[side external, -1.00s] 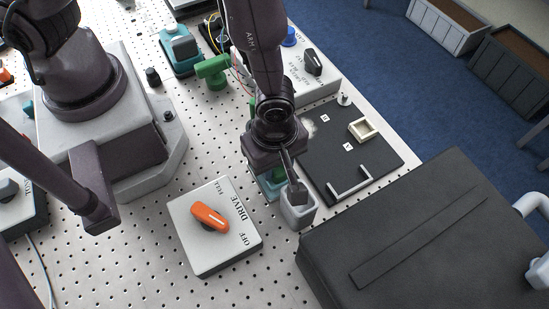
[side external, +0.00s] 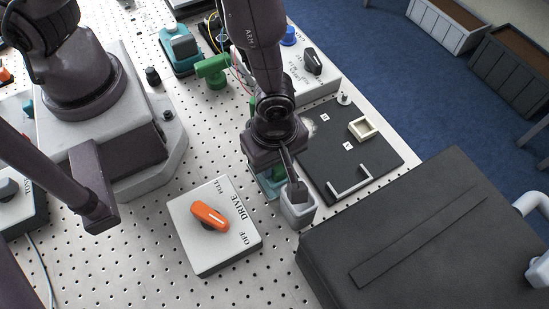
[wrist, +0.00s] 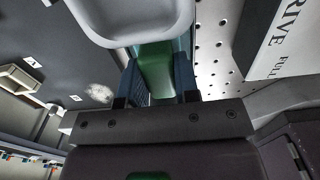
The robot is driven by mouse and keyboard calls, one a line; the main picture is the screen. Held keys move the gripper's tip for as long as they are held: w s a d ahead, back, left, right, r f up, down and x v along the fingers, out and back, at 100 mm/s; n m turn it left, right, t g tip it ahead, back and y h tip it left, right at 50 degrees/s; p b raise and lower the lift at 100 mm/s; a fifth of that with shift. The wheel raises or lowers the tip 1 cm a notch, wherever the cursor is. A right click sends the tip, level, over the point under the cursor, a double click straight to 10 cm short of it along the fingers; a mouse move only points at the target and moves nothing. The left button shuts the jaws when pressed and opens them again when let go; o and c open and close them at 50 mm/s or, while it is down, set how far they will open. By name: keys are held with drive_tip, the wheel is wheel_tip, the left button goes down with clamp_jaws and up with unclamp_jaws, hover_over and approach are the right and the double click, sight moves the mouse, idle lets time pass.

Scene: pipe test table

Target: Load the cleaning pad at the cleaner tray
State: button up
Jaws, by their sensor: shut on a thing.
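My gripper (wrist: 155,92) is shut on a green grip piece (wrist: 155,68), which shows between its two fingers in the wrist view. A pale grey rounded block (wrist: 130,18) sits just beyond the green piece; I cannot tell whether they are joined. In the side view my gripper (side external: 268,180) hangs beside the dark tray board (side external: 325,160), with the grey block (side external: 297,212) at its lower right. I cannot tell which item is the cleaning pad.
A DRIVE switch box (side external: 213,235) with an orange knob stands at lower left of my gripper. A large black case (side external: 430,235) lies close on the right. A white switch box (side external: 312,75) and a green pipe valve (side external: 212,71) are behind.

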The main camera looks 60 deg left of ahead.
drive_tip(key=shift+r, duration=3.3)
